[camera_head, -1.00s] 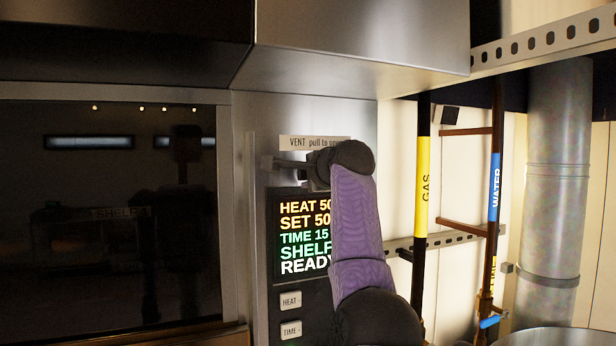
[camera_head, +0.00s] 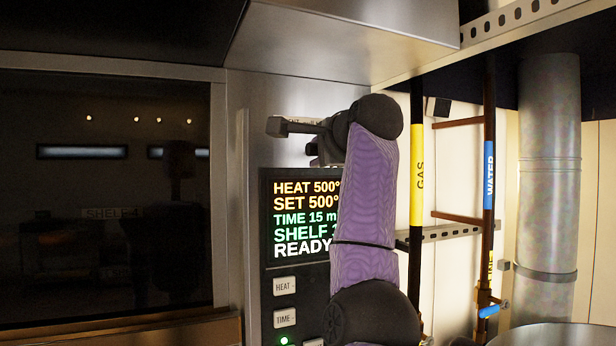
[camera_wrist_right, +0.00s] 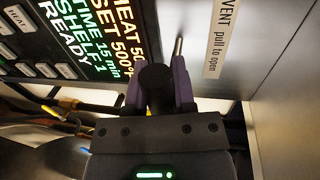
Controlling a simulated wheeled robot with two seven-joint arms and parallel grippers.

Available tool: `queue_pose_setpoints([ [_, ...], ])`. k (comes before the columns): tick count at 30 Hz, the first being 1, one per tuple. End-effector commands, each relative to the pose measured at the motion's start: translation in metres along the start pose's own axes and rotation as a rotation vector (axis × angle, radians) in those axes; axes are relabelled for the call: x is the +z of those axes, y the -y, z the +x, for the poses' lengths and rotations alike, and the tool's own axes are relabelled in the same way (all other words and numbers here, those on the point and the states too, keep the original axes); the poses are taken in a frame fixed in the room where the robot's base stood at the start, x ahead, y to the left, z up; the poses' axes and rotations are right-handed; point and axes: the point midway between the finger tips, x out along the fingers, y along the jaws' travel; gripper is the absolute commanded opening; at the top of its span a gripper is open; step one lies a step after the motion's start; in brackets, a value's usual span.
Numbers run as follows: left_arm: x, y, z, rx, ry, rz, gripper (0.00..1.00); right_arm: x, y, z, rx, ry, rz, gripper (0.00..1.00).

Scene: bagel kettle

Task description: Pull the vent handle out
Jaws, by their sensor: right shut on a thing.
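The forearm hides much of the grip in the head view. The "VENT pull to open" label (camera_wrist_right: 220,42) is on the panel close by. My left gripper is not in view.
The lit display (camera_head: 300,215) and HEAT and TIME buttons (camera_head: 285,286) lie below the handle. A dark oven window (camera_head: 105,200) is at left. The steel hood (camera_head: 340,40) overhangs above. Gas (camera_head: 417,175) and water pipes (camera_head: 489,170) stand at right.

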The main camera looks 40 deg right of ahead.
Motion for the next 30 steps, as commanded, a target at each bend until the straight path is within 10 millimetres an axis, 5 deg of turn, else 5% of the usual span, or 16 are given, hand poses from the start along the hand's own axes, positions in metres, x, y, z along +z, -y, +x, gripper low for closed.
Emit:
queue_pose_setpoints([
  [9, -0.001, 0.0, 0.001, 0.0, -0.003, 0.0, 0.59, 0.001, -0.003, 0.0, 0.016, 0.002, 0.0, 0.0],
  [10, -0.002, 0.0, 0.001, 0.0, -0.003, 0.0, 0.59, 0.001, -0.003, 0.0, 0.016, 0.002, 0.0, 0.38],
  [14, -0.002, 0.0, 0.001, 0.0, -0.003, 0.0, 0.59, 0.0, -0.003, 0.0, 0.014, 0.002, 0.0, 0.66],
  [23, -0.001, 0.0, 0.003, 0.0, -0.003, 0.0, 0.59, 0.0, -0.002, -0.003, 0.009, 0.001, 0.0, 0.67],
  [30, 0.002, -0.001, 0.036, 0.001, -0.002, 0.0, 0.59, 0.0, -0.007, -0.055, 0.005, 0.001, 0.001, 0.67],
])
